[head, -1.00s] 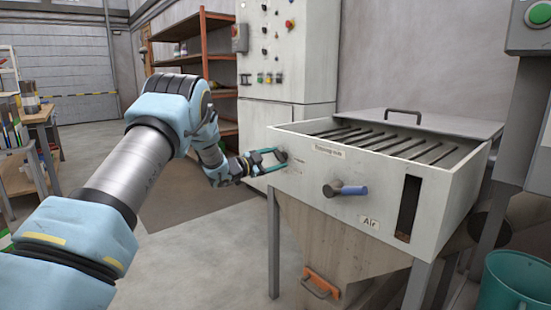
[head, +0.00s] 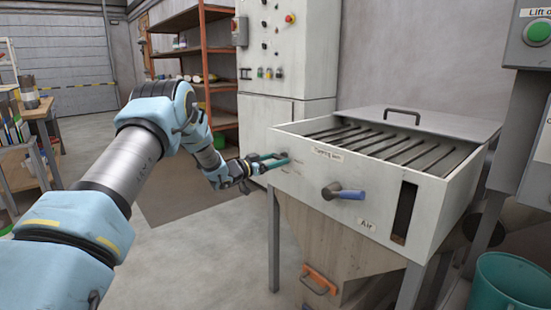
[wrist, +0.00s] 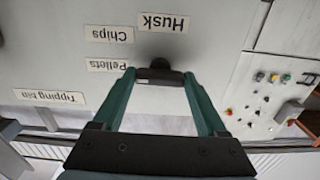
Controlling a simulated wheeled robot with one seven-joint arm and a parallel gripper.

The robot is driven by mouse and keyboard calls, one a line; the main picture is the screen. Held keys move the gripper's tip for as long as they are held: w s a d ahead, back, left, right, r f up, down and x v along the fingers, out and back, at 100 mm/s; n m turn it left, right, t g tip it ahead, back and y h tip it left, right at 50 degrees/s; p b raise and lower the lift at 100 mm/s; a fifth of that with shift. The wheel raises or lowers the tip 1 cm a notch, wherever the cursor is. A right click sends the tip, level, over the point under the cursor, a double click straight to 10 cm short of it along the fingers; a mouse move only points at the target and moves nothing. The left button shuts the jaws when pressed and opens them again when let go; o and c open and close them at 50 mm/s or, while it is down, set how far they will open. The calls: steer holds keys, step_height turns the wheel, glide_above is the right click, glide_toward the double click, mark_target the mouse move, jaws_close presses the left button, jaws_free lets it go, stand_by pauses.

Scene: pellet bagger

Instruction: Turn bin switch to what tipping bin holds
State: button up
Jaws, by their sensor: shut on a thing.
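The bin switch (wrist: 158,76) is a dark knob on the pale front panel of the tipping bin (head: 300,177). My gripper (head: 285,160) has its teal fingers on either side of the knob and is shut on it, as the wrist view (wrist: 158,85) also shows. The fingers hide the knob in the head view. Labels Husk (wrist: 163,23), Chips (wrist: 109,34) and Pellets (wrist: 107,65) show upside down around it. I cannot tell which label the knob points to. A dark grate (head: 385,142) covers the bin. A tall slot (head: 404,205) has something brown low inside; its kind is unclear.
A blue-handled lever (head: 345,192) marked Air is right of the switch on the same panel. An orange handle (head: 320,280) is on the hopper below. A control cabinet (head: 285,70) stands behind. A teal bucket (head: 505,285) is at right. Floor at left is open.

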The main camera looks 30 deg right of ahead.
stand_by(0.4)
steer(key=o, duration=1.3)
steer(key=shift+a, duration=0.1)
steer(key=s+a, duration=0.2)
steer(key=a, duration=0.8)
steer(key=shift+a, duration=0.2)
